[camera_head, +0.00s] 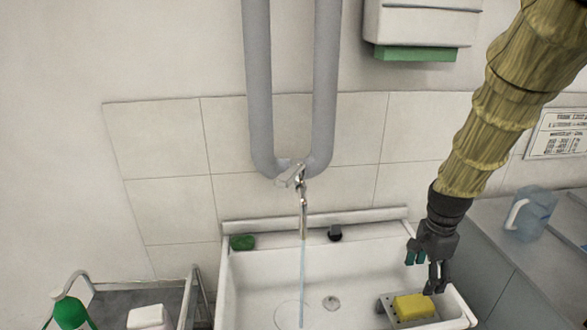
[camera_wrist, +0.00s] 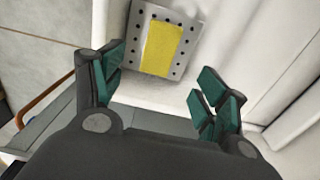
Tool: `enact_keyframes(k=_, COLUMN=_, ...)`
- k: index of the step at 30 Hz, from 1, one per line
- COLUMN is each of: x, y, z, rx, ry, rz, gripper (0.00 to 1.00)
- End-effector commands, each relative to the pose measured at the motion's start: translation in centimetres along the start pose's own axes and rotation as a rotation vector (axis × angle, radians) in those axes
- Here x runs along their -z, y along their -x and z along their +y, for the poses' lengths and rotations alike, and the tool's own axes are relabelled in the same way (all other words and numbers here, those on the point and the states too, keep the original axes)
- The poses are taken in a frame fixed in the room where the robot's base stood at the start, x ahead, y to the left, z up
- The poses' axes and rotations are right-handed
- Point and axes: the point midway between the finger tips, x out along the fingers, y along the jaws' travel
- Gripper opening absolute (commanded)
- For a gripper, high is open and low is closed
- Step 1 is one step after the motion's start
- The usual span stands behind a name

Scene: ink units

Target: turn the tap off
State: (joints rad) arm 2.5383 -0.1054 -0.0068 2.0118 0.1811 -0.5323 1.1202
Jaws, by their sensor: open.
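The tap (camera_head: 301,200) is a metal spout with a lever handle (camera_head: 290,176) on top, fixed at the wall below the bend of two grey pipes. A thin stream of water (camera_head: 302,280) runs from it into the white sink (camera_head: 228,285). My gripper (camera_head: 425,277) is to the right of the tap and apart from it, above the right side of the sink, pointing down. It is open and empty, with its green-padded fingers spread in the wrist view (camera_wrist: 165,90). The tap is not in the wrist view.
A yellow sponge (camera_head: 413,306) lies on a perforated metal tray (camera_head: 389,309) at the sink's right; it also shows in the wrist view (camera_wrist: 161,48). A dispenser (camera_head: 418,22) hangs above right. A clear jug (camera_head: 530,214) stands right. A green sponge (camera_head: 243,242) sits on the back rim.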

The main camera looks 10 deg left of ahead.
Motion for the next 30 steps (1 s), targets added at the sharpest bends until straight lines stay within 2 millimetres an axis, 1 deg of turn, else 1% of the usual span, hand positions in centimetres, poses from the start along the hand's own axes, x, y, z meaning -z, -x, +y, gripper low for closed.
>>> enact_keyframes(k=1, x=0.0, y=0.1, z=0.0, rx=0.001, ry=-0.001, rz=-0.001, gripper=0.62)
enact_keyframes(k=5, x=-0.5, y=0.9, z=0.0, rx=0.013, ry=-0.021, rz=-0.020, gripper=0.38)
enact_keyframes(k=6, x=-0.8, y=1.4, z=0.0, rx=0.020, ry=-0.033, rz=-0.032, gripper=0.31)
enact_keyframes(k=8, x=-1.5, y=2.3, z=0.0, rx=0.034, ry=-0.057, rz=-0.058, gripper=0.20)
enact_keyframes(k=9, x=-2.1, y=3.1, z=0.1, rx=0.044, ry=-0.078, rz=-0.079, gripper=0.12)
enact_keyframes(k=11, x=-3.0, y=4.4, z=0.0, rx=0.063, ry=-0.110, rz=-0.114, gripper=0.01)
enact_keyframes(k=12, x=-3.7, y=5.3, z=0.0, rx=0.075, ry=-0.133, rz=-0.139, gripper=0.00)
enact_keyframes(k=14, x=-4.8, y=6.8, z=0.0, rx=0.093, ry=-0.169, rz=-0.179, gripper=0.00)
enact_keyframes(k=20, x=-8.3, y=12.0, z=0.1, rx=0.146, ry=-0.280, rz=-0.309, gripper=0.00)
enact_keyframes(k=26, x=-11.8, y=17.8, z=0.4, rx=0.187, ry=-0.380, rz=-0.443, gripper=0.00)
enact_keyframes(k=30, x=-14.1, y=22.3, z=0.8, rx=0.210, ry=-0.443, rz=-0.537, gripper=0.00)
